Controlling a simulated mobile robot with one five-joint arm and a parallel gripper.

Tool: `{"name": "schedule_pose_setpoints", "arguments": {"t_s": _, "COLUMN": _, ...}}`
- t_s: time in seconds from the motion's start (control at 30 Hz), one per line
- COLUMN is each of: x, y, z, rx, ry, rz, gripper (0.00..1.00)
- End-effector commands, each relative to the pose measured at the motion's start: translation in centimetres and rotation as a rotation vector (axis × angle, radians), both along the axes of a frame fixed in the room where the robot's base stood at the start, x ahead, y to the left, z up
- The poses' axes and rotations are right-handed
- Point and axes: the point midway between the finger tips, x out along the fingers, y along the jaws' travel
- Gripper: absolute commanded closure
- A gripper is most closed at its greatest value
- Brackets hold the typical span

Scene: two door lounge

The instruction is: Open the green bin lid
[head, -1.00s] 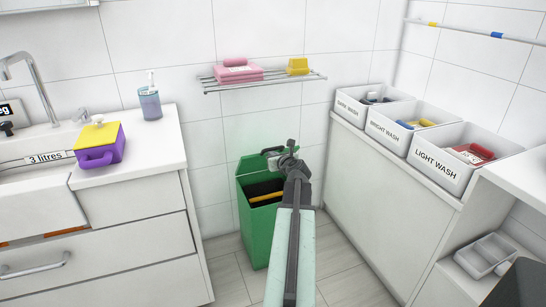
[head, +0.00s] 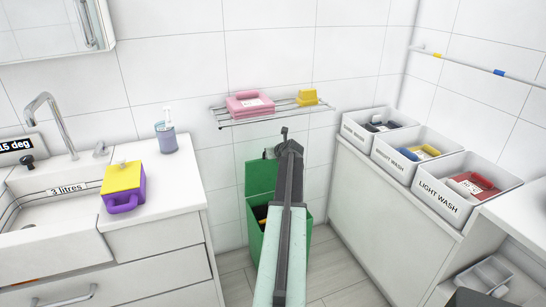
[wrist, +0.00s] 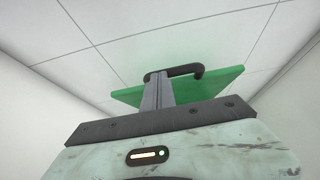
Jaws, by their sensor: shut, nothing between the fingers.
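The green bin (head: 257,235) stands on the floor against the back wall, partly hidden by my arm. Its lid (head: 261,177) is raised and stands steeply at the back of the bin, so part of the dark inside shows. My gripper (head: 284,134) is shut and empty, above and in front of the lid in the picture. In the wrist view the green lid (wrist: 228,84) lies beyond my gripper (wrist: 185,72). I cannot tell whether the gripper touches the lid.
A wire shelf (head: 236,122) with pink and yellow items hangs above the bin. A sink counter (head: 160,200) stands at left. White wash boxes (head: 450,206) line the ledge at right. Some floor is free right of the bin.

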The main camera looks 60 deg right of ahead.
Motion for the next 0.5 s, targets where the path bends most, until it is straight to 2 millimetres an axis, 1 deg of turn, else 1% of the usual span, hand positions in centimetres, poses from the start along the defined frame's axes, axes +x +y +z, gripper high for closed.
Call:
{"name": "schedule_pose_setpoints", "arguments": {"t_s": 0.03, "x": 0.7, "y": -0.9, "z": 0.5, "rx": 0.000, "ry": -0.001, "rz": -0.001, "gripper": 1.00}}
{"name": "schedule_pose_setpoints", "arguments": {"t_s": 0.2, "x": 2.0, "y": -2.2, "z": 0.9, "rx": -0.002, "ry": -0.001, "rz": -0.004, "gripper": 1.00}}
{"name": "schedule_pose_setpoints", "arguments": {"t_s": 0.33, "x": 2.5, "y": -2.7, "z": 1.1, "rx": -0.002, "ry": -0.001, "rz": -0.004, "gripper": 1.00}}
{"name": "schedule_pose_setpoints", "arguments": {"t_s": 0.5, "x": 2.7, "y": -2.8, "z": 1.1, "rx": -0.001, "ry": -0.002, "rz": -0.006, "gripper": 1.00}}
